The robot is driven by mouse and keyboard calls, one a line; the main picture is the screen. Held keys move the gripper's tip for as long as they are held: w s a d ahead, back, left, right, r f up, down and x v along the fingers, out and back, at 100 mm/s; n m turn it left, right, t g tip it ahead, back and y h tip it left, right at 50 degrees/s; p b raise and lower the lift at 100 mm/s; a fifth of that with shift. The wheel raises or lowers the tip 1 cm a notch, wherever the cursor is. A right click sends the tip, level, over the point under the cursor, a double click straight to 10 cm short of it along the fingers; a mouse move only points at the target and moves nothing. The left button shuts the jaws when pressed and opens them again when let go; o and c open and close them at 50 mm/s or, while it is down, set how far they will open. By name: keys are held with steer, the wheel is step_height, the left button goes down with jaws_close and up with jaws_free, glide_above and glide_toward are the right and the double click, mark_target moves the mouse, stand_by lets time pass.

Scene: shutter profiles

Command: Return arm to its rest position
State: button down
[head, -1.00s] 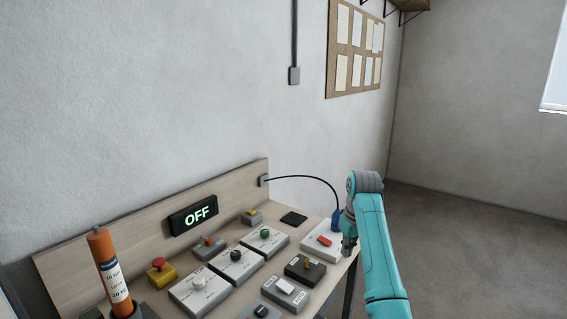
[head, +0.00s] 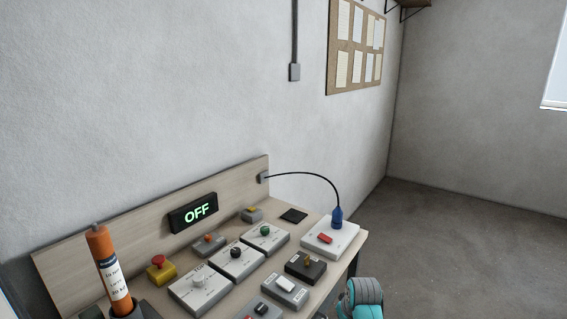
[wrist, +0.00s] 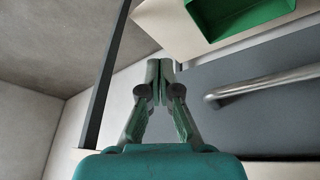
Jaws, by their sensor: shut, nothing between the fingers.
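My arm (head: 362,298) shows only as a teal and grey link at the bottom edge of the head view, right of the workbench (head: 338,277). My gripper is outside the head view. In the wrist view my gripper (wrist: 160,66) is shut, with its fingertips together and nothing between them. It touches no object that I can see.
The bench holds several switch boxes, an OFF display (head: 194,213), a red button (head: 157,262), an orange cylinder (head: 108,268) and a blue plug (head: 337,217) on a cable. The wrist view shows a green bin (wrist: 238,14) and a metal bar (wrist: 262,86). Floor at right is clear.

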steer(key=s+f+m+t, duration=0.1)
steer(key=s+f+t, duration=0.2)
steer(key=s+f, duration=1.05)
steer(key=s+f+m+t, duration=0.1)
steer(key=s+t, duration=0.1)
steer(key=s, duration=1.6)
steer(key=s+r+t, duration=0.1)
steer(key=s+r, duration=0.3)
steer(key=s, duration=0.4)
steer(key=s+r+t, duration=0.1)
steer(key=s+r, duration=0.2)
steer(key=s, duration=0.4)
steer(key=s+r+t, duration=0.1)
steer(key=s+r, duration=0.5)
steer(key=r, duration=0.3)
steer(key=s+r+m+t, duration=0.1)
steer(key=s+r+t, duration=0.1)
steer(key=s+r, duration=0.5)
step_height(320, 180, up, 2)
steer(key=shift+r+m+h, duration=0.25)
steer(key=shift+m+h, duration=0.05)
steer(key=shift+s, duration=0.1)
